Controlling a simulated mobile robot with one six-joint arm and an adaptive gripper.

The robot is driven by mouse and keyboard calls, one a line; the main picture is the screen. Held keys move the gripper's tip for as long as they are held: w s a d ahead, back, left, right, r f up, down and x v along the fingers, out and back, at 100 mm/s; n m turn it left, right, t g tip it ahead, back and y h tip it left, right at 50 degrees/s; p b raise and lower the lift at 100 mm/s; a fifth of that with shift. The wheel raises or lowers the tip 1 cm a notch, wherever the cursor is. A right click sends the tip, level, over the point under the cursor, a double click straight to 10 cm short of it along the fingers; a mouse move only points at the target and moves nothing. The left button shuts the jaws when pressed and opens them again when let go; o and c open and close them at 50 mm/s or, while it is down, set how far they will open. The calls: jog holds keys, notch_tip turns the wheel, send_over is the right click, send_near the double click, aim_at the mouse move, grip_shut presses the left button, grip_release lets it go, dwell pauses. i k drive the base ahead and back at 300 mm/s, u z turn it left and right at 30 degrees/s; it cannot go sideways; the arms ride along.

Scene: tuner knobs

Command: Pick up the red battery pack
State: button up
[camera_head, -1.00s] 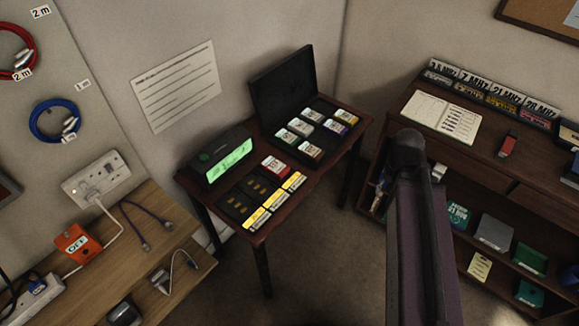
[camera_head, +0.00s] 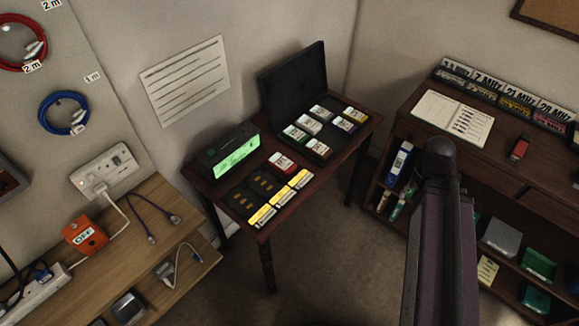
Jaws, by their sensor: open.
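A small pack with a red band and a white label (camera_head: 282,162) lies on the small dark red-brown table (camera_head: 257,233), between the green-lit charger-like box and a row of yellow-labelled packs. It looks like the red battery pack. Another small red object with a dark end (camera_head: 520,147) lies on the desk at the right; I cannot tell what it is. My arm rises at the right of the view, apart from the small table. My gripper is not visible.
An open black case (camera_head: 294,88) with several coloured packs stands at the small table's back. The green-lit box (camera_head: 229,154) is at its left. A wooden bench (camera_head: 190,262) is at left, the shelved desk (camera_head: 400,122) at right. Floor (camera_head: 330,250) shows between them.

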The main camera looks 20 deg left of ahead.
aim_at(286, 166)
jog(key=z, duration=0.1)
jog(key=k, duration=1.3)
jog(key=u, duration=1.55)
jog(key=i, duration=1)
